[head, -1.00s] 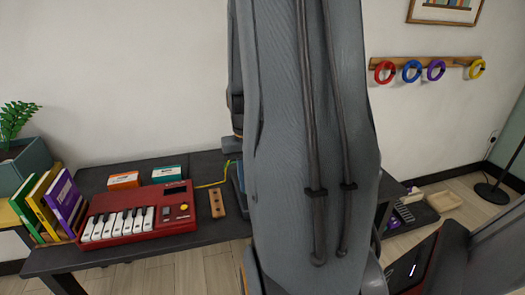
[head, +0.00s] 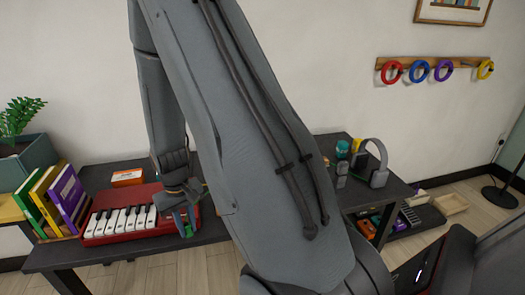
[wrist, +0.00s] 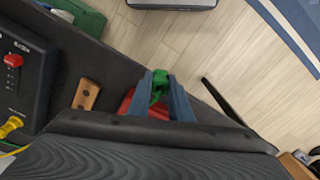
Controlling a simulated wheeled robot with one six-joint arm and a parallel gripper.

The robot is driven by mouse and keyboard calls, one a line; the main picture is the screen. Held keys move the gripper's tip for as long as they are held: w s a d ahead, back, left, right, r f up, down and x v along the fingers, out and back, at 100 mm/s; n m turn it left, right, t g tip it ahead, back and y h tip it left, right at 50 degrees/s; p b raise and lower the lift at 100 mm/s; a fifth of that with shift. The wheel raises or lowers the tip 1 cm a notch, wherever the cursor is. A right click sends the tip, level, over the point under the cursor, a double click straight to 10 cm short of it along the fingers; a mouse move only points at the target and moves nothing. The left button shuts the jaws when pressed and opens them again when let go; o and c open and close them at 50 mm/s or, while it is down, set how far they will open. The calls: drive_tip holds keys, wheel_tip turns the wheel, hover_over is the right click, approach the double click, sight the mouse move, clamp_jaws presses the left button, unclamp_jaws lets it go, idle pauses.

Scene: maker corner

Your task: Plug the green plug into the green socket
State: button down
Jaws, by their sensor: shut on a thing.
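My gripper (wrist: 160,100) is shut on the green plug (wrist: 159,86), which shows between its two blue-grey fingers in the wrist view. In the head view my gripper (head: 184,220) is low at the right end of the red keyboard (head: 105,235), over or near the table's front edge. In the wrist view a red part of the keyboard (wrist: 127,103) shows just behind the fingers. I cannot make out the green socket in either view. My arm covers the middle of the table in the head view.
In the head view, books (head: 60,200) stand left; headphones (head: 376,165) stand right on the table (head: 400,190).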

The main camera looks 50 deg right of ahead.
drive_tip(key=w+a+f+n+b, duration=0.1)
drive_tip(key=w+a+f+b, duration=0.2)
drive_tip(key=f, duration=0.9)
drive_tip(key=a+b, duration=0.3)
drive_tip(key=b, duration=0.1)
drive_tip(key=shift+a+f+n, duration=0.15)
drive_tip(key=shift+a+n, duration=0.15)
drive_tip(key=shift+a, duration=0.05)
